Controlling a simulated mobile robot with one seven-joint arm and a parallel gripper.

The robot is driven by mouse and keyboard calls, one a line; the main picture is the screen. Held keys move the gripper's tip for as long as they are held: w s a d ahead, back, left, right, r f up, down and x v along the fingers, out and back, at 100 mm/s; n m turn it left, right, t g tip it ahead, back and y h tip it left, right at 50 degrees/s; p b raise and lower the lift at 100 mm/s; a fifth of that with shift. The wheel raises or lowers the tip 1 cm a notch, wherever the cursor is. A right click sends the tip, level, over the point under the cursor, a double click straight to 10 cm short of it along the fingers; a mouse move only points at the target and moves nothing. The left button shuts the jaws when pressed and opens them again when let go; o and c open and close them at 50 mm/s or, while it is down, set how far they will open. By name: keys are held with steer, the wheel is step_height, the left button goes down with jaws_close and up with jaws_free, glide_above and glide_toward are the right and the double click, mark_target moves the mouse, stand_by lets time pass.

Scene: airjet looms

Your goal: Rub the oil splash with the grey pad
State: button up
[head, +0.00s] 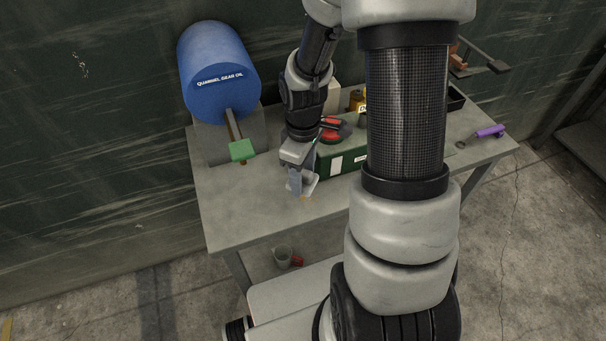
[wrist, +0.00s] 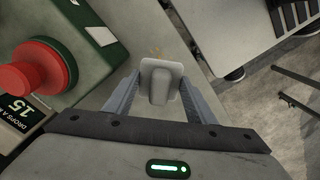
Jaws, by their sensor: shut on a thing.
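My gripper (head: 303,188) is low over the grey bench top, in front of the green box. In the wrist view its two fingers stand either side of the grey pad (wrist: 161,82), and my gripper (wrist: 160,90) is shut on the pad's raised grip. The pad also shows in the head view (head: 312,182), partly hidden by the fingers. A small yellowish-brown mark, apparently the oil splash (wrist: 156,51), shows just beyond the pad's far edge; it is faint in the head view (head: 312,199). The pad may cover part of it. I cannot tell whether the pad touches the bench.
The green box (head: 340,160) with a red knob (head: 330,133) stands close behind my gripper. A purple tool (head: 490,131) lies at the right. The bench's front left (head: 240,215) is clear.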

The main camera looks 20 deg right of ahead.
steer(key=shift+r+p, duration=1.3)
steer(key=shift+r, duration=0.2)
